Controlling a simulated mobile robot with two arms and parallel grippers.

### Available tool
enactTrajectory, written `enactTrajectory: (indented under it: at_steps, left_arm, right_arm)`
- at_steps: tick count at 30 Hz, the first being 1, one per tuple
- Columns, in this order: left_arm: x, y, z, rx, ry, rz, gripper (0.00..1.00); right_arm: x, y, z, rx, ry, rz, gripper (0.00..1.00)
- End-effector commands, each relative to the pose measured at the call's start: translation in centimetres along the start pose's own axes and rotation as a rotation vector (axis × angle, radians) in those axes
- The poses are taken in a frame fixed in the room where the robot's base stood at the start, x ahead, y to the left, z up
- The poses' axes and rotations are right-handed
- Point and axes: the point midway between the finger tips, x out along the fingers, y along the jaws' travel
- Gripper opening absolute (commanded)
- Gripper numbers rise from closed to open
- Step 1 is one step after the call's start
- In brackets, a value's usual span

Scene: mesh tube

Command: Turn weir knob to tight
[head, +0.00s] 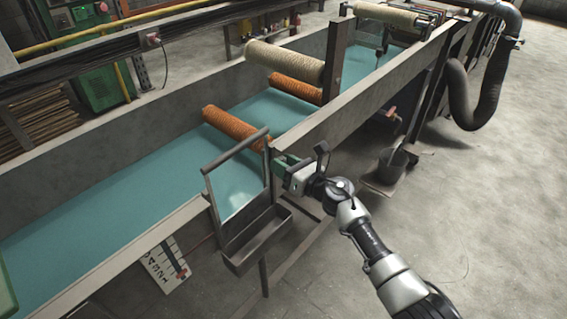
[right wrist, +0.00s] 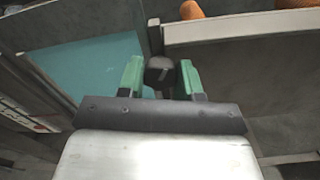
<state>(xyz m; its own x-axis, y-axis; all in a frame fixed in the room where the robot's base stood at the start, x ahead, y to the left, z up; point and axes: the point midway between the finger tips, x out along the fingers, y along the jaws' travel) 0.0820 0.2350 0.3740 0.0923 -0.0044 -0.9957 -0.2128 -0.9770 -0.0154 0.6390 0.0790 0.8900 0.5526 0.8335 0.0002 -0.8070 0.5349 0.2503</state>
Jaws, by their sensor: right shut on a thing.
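The weir is a grey metal frame (head: 209,190) with a top bar, set in the side of the teal-filled trough. The weir knob (right wrist: 160,70) is a dark, rounded piece in the right wrist view. It sits between the green fingers of my right gripper (right wrist: 160,80), which is shut on it. In the head view my right gripper (head: 277,164) reaches in from the right to the right-hand side of the weir frame. Its fingers and body hide the knob there. My left gripper does not show.
The long trough (head: 100,215) holds teal liquid. Orange rollers (head: 236,128) and a pale roller (head: 285,61) lie across it. A small metal spout tray (head: 258,240) hangs below the weir, beside a marked board (head: 165,266). A dark bucket (head: 392,164) stands right; floor there is largely clear.

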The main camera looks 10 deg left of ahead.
Motion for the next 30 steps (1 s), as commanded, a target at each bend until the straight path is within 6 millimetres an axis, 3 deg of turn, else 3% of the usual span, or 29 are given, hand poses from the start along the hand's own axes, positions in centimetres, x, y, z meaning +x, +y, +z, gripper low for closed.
enactTrajectory:
  at_steps: [12,28,29,30]
  left_arm:
    - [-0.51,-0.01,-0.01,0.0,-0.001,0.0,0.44]
    - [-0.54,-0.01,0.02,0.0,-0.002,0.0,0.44]
    - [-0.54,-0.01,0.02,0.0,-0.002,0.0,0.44]
    - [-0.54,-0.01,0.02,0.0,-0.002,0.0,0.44]
  right_arm:
    - [-0.03,-0.03,-0.06,0.201,0.002,-0.001,0.11]
    - [-0.04,-0.04,-0.12,0.231,0.002,-0.001,0.11]
    - [-0.03,-0.04,-0.12,0.231,0.002,-0.001,0.36]
    - [-0.03,-0.04,-0.12,0.23,0.002,-0.001,0.43]
